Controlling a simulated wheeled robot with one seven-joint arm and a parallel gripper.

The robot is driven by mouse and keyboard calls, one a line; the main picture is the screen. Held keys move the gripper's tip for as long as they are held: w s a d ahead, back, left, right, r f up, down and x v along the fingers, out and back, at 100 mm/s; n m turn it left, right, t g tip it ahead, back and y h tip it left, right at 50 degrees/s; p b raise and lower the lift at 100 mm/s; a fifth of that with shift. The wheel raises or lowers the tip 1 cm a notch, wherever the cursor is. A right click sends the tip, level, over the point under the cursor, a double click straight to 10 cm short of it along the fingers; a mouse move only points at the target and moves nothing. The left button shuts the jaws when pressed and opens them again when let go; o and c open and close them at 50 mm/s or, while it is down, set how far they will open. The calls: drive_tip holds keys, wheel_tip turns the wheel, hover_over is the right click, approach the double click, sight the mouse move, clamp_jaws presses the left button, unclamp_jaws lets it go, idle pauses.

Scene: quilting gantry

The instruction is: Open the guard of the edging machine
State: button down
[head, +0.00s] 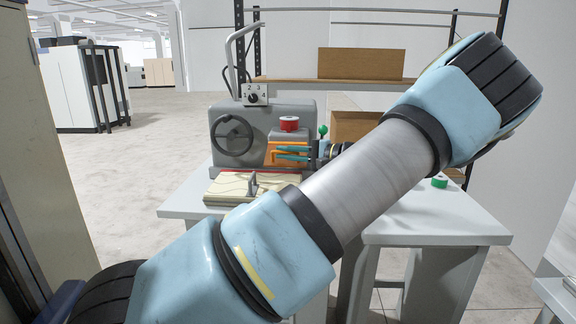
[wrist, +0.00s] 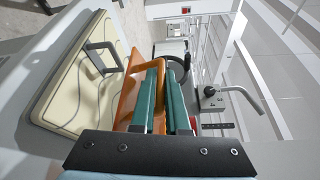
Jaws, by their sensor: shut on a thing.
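The edging machine (head: 222,161) is a grey unit with a dark handwheel, standing on a pale table. Its orange guard (head: 270,158) is at the front right of the body, below a red spool, partly hidden by my fingers. My gripper (head: 279,153) reaches in from the right with its teal fingers at the guard. In the wrist view my gripper (wrist: 166,66) has an orange bar of the guard (wrist: 129,92) between its fingers and is shut on it. The guard looks lowered over the machine's front, though how far is hard to tell.
A cream padded board (head: 226,187) with a grey upright handle lies in front of the machine. A green spool (head: 439,181) sits on the table's right side. A shelf with a brown box (head: 360,63) stands behind. My arm crosses the foreground.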

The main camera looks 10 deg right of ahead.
drive_tip(key=shift+w+r+m+g+p, duration=0.15)
drive_tip(key=shift+r+m+g+p, duration=0.2)
drive_tip(key=shift+r+m, duration=0.35)
drive_tip(key=c, duration=1.2)
unclamp_jaws()
drive_tip(key=b+v, duration=0.4)
drive_tip(key=v, duration=0.6)
drive_tip(key=shift+s+d+r, duration=0.25)
drive_tip(key=shift+s+d, duration=0.05)
